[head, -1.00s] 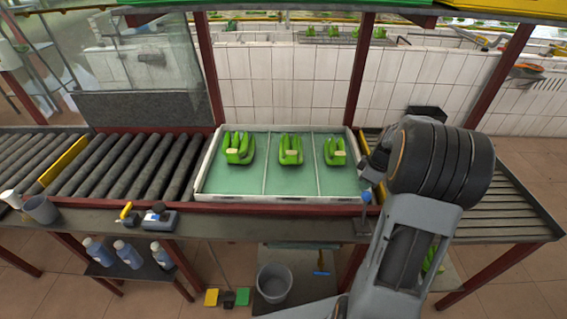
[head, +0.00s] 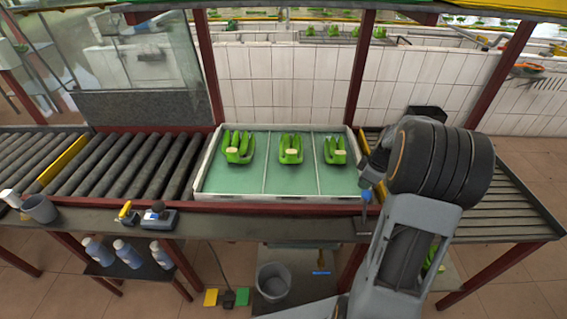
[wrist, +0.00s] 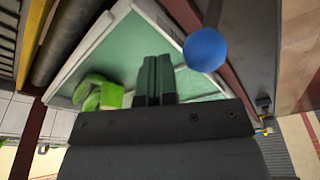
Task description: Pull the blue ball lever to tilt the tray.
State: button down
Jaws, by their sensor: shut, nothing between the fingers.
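The blue ball lever (head: 366,196) stands at the front right corner of the tray, partly covered by my gripper in the head view. In the wrist view its blue ball (wrist: 205,50) is large and clear, just right of my fingers, with no contact visible. My gripper (wrist: 155,62) is shut and empty, its two fingers together over the tray area in that view. The tray (head: 280,198) is pale with a green floor and two dividers. It holds three green banana bunches (head: 290,150), one per compartment, and looks level.
Roller conveyors lie left (head: 130,165) and right (head: 495,200) of the tray. A yellow-handled tool (head: 128,212) and a blue-topped device (head: 157,214) sit on the front ledge. A grey bucket (head: 273,280) stands below. A tiled wall (head: 285,80) is behind.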

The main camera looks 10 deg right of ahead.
jog(key=shift+f+b, duration=1.05)
jog(key=shift+f, duration=0.2)
jog(key=shift+s, duration=0.1)
jog(key=shift+s+a+f+b, duration=0.1)
jog(key=shift+s+a+b, duration=0.3)
jog(key=shift+s, duration=1.05)
jog(key=shift+s+a+b, duration=0.35)
jog(key=shift+s+b, duration=0.1)
jog(key=shift+s, duration=1.05)
jog(key=shift+s+a+f+b, duration=0.1)
jog(key=shift+s+a+b, duration=0.3)
jog(key=shift+s, duration=1.05)
jog(key=shift+r, duration=0.1)
jog(key=shift+w+r, duration=0.1)
jog(key=shift+w, duration=0.15)
jog(key=shift+w+d, duration=0.15)
jog(key=shift+w, duration=0.2)
notch_tip(320, 180, up, 10)
jog(key=p, duration=0.7)
